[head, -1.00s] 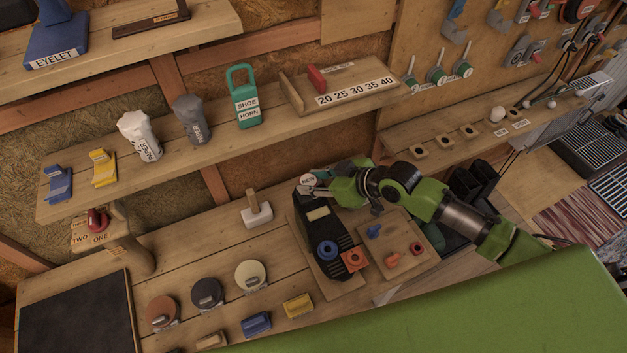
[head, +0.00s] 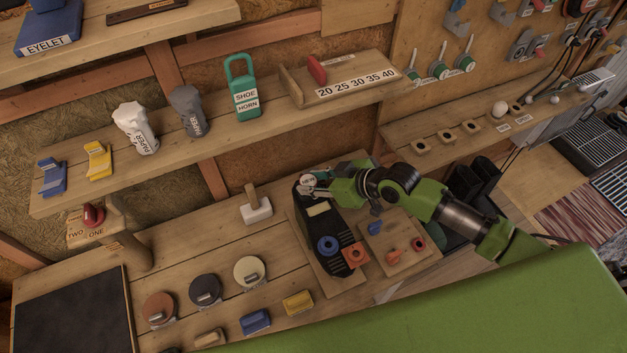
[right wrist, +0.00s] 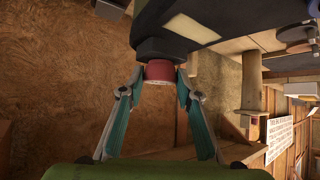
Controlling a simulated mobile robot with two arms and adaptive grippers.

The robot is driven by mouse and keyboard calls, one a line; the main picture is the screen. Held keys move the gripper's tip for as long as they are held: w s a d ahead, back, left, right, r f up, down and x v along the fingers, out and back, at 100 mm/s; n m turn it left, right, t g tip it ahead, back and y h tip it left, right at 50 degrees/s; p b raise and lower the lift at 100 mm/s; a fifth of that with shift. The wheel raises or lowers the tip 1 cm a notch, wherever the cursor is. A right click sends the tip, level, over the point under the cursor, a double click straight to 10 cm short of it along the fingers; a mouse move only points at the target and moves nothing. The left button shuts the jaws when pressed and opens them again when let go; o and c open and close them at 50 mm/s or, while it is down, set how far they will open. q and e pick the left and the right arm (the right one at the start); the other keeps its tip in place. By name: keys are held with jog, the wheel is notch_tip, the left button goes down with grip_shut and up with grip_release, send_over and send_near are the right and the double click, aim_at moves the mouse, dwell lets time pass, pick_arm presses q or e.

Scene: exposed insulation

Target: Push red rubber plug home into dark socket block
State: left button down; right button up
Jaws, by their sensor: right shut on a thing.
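The dark socket block (head: 340,222) lies on a wooden board on the bench. It has a blue ring and an orange square piece at its near end. My right gripper (head: 311,186) is at the block's far left end. In the right wrist view its two fingertips (right wrist: 162,80) close on the sides of the red rubber plug (right wrist: 160,71). In the head view the plug is mostly covered by the fingers. My left gripper is not in view.
A small board (head: 398,262) beside the block holds blue, orange and red pieces. A mallet (head: 256,208) stands to the left of the block. Round discs (head: 205,290) and coloured blocks (head: 256,321) lie further left. A shelf (head: 215,145) runs above the bench.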

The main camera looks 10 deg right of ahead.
jog(key=o, duration=1.4)
jog(key=shift+o, duration=0.2)
jog(key=shift+d, duration=0.1)
jog(key=shift+s+d+r, duration=0.2)
jog(key=v, duration=1.1)
jog(key=shift+a+r, duration=0.1)
jog(key=shift+r, duration=0.05)
jog(key=shift+s, duration=0.1)
